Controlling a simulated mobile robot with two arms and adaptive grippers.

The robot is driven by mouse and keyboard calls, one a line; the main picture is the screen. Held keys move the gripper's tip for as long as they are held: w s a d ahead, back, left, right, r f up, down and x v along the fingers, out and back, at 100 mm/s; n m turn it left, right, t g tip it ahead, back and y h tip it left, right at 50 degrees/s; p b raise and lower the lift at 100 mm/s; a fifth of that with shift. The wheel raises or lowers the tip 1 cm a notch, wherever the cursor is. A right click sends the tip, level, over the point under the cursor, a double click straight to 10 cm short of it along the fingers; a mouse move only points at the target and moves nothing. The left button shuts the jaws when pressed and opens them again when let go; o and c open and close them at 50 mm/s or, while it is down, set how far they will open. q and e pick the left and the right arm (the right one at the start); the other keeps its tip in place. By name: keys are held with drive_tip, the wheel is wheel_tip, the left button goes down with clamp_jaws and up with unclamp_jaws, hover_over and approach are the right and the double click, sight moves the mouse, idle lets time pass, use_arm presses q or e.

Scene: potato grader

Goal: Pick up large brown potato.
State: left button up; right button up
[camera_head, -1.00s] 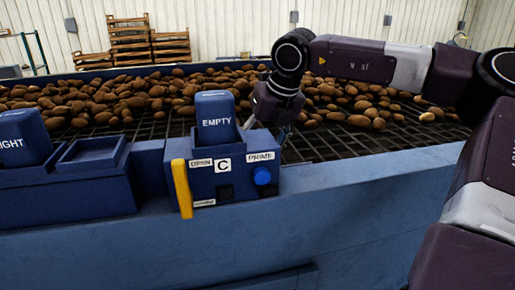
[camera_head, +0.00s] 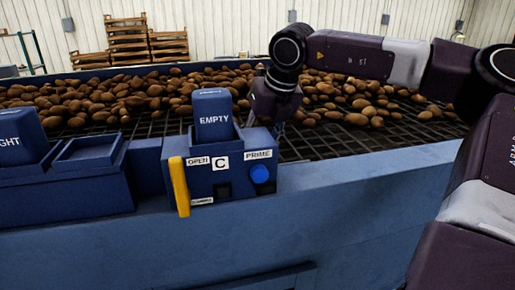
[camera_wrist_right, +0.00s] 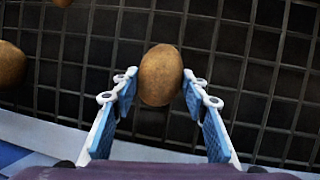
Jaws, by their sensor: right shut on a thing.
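A large brown potato (camera_wrist_right: 161,75) is between the fingers of my right gripper (camera_wrist_right: 160,88) in the right wrist view. The fingertips press on it from both sides, and the dark grid of the grader bed lies behind it. In the head view my right gripper (camera_head: 281,112) points down over the bed, partly hidden behind the blue box with the EMPTY sign. The held potato cannot be made out there. My left gripper is not in view.
Many brown potatoes (camera_head: 120,97) lie on the mesh bed (camera_head: 330,142). A blue control box (camera_head: 225,175) with a yellow lever (camera_head: 179,187) and blue button (camera_head: 259,174) stands on the near blue rail (camera_head: 370,180). Two loose potatoes (camera_wrist_right: 10,64) show at the wrist view's left.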

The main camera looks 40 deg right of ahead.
wheel_tip(320, 180, up, 8)
drive_tip(key=shift+b, duration=1.25)
wheel_tip(320, 180, up, 12)
drive_tip(key=shift+f, duration=0.2)
